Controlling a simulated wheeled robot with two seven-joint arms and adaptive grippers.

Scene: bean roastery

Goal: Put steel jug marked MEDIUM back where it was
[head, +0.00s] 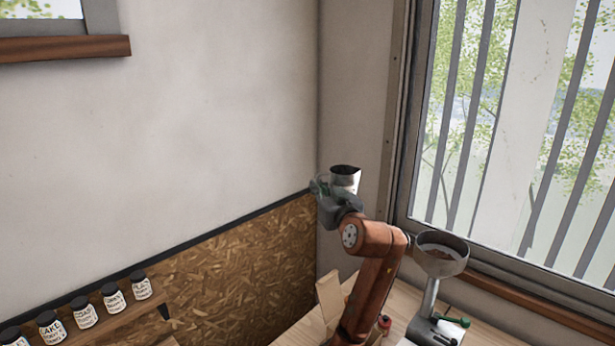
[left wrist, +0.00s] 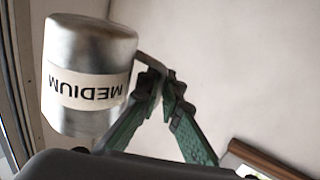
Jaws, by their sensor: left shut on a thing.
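The steel jug marked MEDIUM (head: 346,181) is held up in the air near the room's corner, with its dark open top upward. In the left wrist view the jug (left wrist: 88,62) shows at the left, its MEDIUM label upside down in the picture. My left gripper (head: 322,187) is shut on the jug at its handle side. In the left wrist view the gripper's green fingers (left wrist: 160,85) meet beside the jug's body; the grip itself is partly hidden. My right gripper is not in view.
A machine with a round metal hopper (head: 441,252) stands on the wooden worktop (head: 490,335), right of my left arm. A shelf (head: 110,333) with several labelled jars (head: 114,300) is at lower left. A barred window (head: 520,130) is at right.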

